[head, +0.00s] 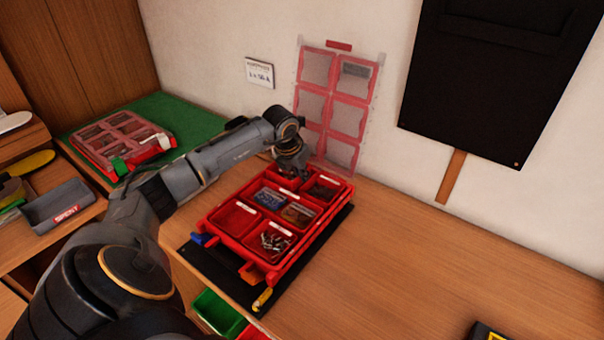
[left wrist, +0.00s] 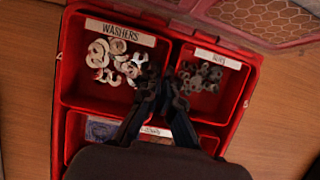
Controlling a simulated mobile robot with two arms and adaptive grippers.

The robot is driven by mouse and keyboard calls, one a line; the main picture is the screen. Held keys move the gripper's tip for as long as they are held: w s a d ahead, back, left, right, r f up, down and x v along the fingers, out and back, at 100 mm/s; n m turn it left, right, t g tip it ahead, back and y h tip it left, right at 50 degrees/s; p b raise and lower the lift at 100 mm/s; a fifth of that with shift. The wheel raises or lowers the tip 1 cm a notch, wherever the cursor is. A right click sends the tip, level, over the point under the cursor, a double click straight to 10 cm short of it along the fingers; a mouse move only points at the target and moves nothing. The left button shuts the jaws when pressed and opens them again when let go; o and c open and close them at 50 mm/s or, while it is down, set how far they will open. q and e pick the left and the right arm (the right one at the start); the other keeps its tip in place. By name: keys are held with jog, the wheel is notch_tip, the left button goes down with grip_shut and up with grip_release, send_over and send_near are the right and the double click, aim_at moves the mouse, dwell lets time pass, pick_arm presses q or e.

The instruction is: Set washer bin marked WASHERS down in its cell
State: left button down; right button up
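The washer bin is a red open box with a white WASHERS label (left wrist: 121,32) and pale washers inside, at upper left in the left wrist view. In the head view it is mostly hidden under my left gripper (head: 292,166), at the back of the red organizer (head: 228,244). The fingers of my left gripper (left wrist: 161,88) come close together on either side of the wall at the bin's right side and appear shut on it. The bin sits in or just above the back-left cell; its exact height is unclear. My right gripper is not in view.
Beside it is a nuts bin (left wrist: 203,75). Other bins hold small hardware. The organizer's clear lid (head: 345,97) stands open against the wall. A second organizer (head: 122,138) sits on a green mat at left.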

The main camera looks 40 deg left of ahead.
pick_arm(q)
jog(key=shift+f+b, duration=0.7)
jog(key=shift+f, duration=0.3)
jog(key=c, duration=1.4)
grip_release()
jog(key=shift+s, duration=0.1)
jog(key=shift+c, duration=0.2)
jog(key=shift+f, duration=0.1)
jog(key=shift+d, duration=0.1)
jog(key=v, duration=1.2)
